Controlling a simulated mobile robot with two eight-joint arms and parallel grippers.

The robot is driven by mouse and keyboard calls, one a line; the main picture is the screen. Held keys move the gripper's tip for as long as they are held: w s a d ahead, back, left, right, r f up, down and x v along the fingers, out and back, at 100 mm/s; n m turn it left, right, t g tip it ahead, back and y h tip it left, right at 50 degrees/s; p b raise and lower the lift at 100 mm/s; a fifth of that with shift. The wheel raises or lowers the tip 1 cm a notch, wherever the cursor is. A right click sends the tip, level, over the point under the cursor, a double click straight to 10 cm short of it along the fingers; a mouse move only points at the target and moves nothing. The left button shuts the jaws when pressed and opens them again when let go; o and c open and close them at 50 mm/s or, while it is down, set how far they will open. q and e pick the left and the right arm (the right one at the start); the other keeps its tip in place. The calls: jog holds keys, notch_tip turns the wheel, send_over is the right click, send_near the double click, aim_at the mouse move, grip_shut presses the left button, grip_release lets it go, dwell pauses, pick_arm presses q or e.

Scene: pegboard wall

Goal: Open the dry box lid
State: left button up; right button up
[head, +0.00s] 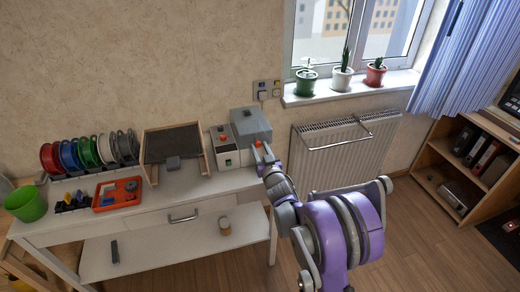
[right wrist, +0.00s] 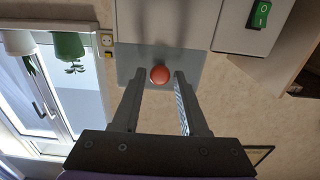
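The dry box stands at the right end of the white table, with its grey lid (head: 251,124) down. The lid also shows in the right wrist view (right wrist: 132,65), with a round red-orange knob (right wrist: 160,74) on it. My right gripper (head: 263,155) is at the front of the box. In the right wrist view its two fingers (right wrist: 160,80) are apart, one on each side of the knob, with gaps visible; I cannot tell how deep they reach. The knob is mostly hidden in the head view. My left gripper is not in view.
A control box with a green switch (head: 224,150) stands close left of the dry box. A framed dark panel (head: 172,144), spools (head: 90,151) and an orange tray (head: 118,193) are further left. A radiator (head: 335,155) is to the right.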

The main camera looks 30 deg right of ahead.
grip_shut()
dwell(1.1)
